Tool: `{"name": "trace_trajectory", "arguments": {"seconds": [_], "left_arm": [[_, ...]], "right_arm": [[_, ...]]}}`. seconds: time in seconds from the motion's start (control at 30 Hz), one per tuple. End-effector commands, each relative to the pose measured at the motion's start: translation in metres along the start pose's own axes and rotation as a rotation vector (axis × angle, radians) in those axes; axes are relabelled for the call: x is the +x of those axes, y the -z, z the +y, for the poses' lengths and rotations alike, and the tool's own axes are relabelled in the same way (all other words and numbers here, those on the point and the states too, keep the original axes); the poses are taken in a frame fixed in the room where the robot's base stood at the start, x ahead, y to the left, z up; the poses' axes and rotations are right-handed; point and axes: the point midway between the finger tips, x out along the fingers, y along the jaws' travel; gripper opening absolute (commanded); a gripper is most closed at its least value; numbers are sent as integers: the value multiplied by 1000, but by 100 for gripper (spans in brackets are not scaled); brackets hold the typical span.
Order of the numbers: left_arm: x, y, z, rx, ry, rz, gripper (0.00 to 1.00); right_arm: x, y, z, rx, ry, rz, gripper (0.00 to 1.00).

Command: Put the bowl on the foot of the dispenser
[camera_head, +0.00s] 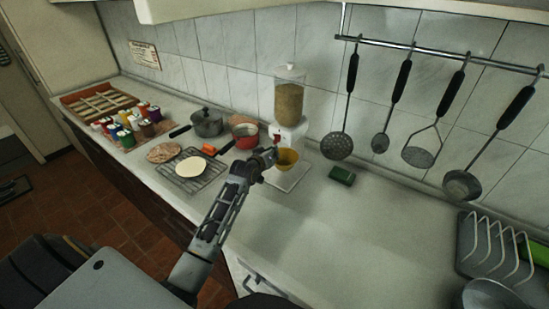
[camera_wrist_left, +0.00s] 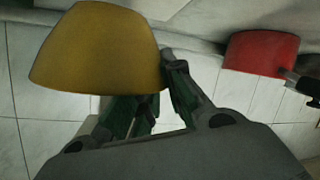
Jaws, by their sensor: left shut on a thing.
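A yellow bowl (camera_head: 287,160) is held by my left gripper (camera_head: 268,157), right in front of the dispenser. It also fills the upper left of the left wrist view (camera_wrist_left: 100,48), where the fingers of my left gripper (camera_wrist_left: 160,95) are shut on its rim. The dispenser (camera_head: 289,104) has a clear container of grain on a white body and stands against the tiled wall. Its flat white foot (camera_head: 291,180) reaches forward under the bowl. The bowl looks just above the foot; I cannot tell if they touch. My right gripper is not in view.
A red pot (camera_head: 245,137) and a grey pot (camera_head: 207,124) stand left of the dispenser. A wire rack (camera_head: 196,177) with a pale disc lies nearer. A green sponge (camera_head: 342,175) lies to the right. Utensils hang from a rail (camera_head: 440,55). The right counter is clear up to a dish rack (camera_head: 495,248).

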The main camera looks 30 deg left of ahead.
Motion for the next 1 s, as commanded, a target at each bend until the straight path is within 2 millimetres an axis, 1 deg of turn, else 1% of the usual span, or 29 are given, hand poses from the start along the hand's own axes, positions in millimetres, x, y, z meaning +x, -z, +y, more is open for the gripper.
{"name": "trace_trajectory", "arguments": {"seconds": [0.1, 0.2, 0.6, 0.73, 1.0], "left_arm": [[10, 5, 2, 0, -1, 2, 0], [15, 6, 3, 0, 0, 1, 0], [17, 6, 3, 0, 0, 1, 0], [19, 0, 0, 0, 0, 0, 0], [27, -20, -10, 0, 0, 1, 0]], "right_arm": [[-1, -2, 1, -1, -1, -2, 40], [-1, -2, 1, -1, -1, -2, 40], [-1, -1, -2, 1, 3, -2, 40], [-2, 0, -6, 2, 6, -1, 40], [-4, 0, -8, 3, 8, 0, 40]]}}
